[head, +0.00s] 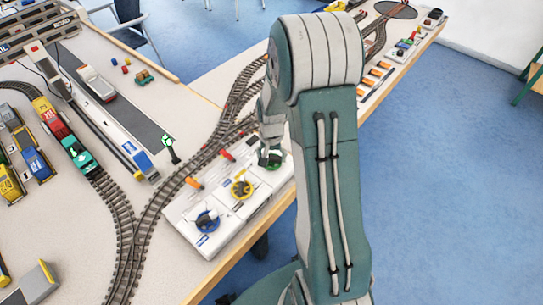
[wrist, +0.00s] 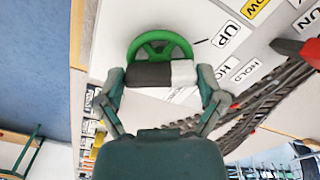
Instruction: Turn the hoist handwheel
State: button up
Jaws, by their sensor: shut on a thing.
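A green handwheel (wrist: 160,42) with spokes fills the upper middle of the wrist view, beside a label reading UP (wrist: 228,33). My gripper (wrist: 161,75) is shut on the near side of this wheel; a black and white block-like part between the fingers covers the near rim. In the head view my gripper (head: 270,155) reaches down onto the green wheel (head: 275,164) at the far end of a white control panel (head: 228,232). My arm hides part of the wheel there. A yellow wheel (head: 241,187) and a blue wheel (head: 207,221) sit nearer on the panel.
Red and orange levers (head: 194,183) line the panel's left side. Model railway track (head: 147,225) curves past it, with a coloured train (head: 71,140) further left. A green-headed post (head: 170,147) stands near the track. The table's edge runs along the right, above blue floor (head: 430,200).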

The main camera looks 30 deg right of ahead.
aim_at(270, 156)
jog(key=m, duration=0.5)
jog(key=shift+m, duration=0.3)
dwell(0.4)
jog(key=o, duration=0.8)
jog(key=shift+w, duration=0.1)
jog(key=shift+a, duration=0.1)
jog(key=shift+r, duration=0.1)
notch_tip(270, 156, up, 12)
jog(key=shift+f, duration=0.2)
